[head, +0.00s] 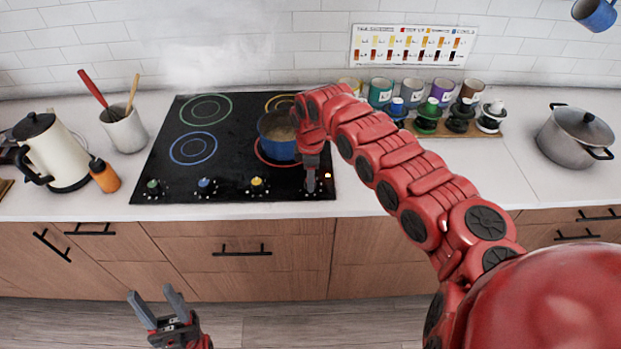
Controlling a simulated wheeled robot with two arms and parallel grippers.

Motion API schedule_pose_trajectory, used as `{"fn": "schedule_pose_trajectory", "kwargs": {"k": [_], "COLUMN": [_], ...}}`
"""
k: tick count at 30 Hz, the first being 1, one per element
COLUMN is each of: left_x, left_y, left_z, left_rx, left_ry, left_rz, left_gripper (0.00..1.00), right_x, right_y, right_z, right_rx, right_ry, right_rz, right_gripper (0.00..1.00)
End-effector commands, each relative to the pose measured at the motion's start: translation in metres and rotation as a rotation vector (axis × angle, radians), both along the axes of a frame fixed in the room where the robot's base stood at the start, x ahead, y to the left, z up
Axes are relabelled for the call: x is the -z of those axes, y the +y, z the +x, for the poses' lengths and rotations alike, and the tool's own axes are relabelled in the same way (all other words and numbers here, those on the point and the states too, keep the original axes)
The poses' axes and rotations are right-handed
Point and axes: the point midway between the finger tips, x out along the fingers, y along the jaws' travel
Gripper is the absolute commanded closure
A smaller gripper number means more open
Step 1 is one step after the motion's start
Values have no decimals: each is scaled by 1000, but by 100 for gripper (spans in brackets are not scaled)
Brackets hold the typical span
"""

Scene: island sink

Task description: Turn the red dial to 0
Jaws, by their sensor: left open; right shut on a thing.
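My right arm reaches in from the right over the black cooktop (170,170). My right gripper (310,186) points down at its front right corner, shut on the red dial, which it hides, so I cannot read its setting. The green dial (153,187), blue dial (205,186) and yellow dial (257,184) stand in a row to its left. A small orange light (327,176) glows just right of the gripper. A blue pot (274,146) sits on the red-ringed burner behind it. My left gripper (153,296) is open and empty, low in front of the drawers.
A cream kettle (60,155), orange bottle (104,176) and utensil crock (124,132) stand left of the cooktop. Several jars (411,92) and colored stoppers (429,116) line the back right. A lidded grey pot (574,140) stands far right. The counter's front right is clear.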

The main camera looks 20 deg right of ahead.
Motion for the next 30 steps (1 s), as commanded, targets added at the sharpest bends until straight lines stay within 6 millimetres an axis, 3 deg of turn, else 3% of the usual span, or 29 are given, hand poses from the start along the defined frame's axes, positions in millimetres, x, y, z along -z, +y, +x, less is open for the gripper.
{"fn": "schedule_pose_trajectory", "kwargs": {"k": [7, 8, 12, 23, 26, 30], "left_x": [0, 0, 0, 2, 6, 17], "left_y": [0, 0, 0, 0, 0, 0], "left_z": [0, 0, 0, 0, 0, 0], "left_rx": [0, 0, 0, 0, 0, 0], "left_ry": [0, 0, 0, 0, 0, 0], "left_rz": [0, 0, 0, 0, 0, 0], "left_gripper": [50, 50, 50, 50, 50, 50], "right_x": [-1, -1, -1, -3, -13, -41], "right_y": [0, 0, 0, 0, -2, 0], "right_z": [1, 1, 1, 1, 2, 2], "right_rx": [0, 0, 0, 2, 4, 1], "right_ry": [-5, -5, -4, -3, -4, -7], "right_rz": [-1, -1, -1, -1, -1, 0], "right_gripper": [100, 53, 28, 27, 27, 27]}}
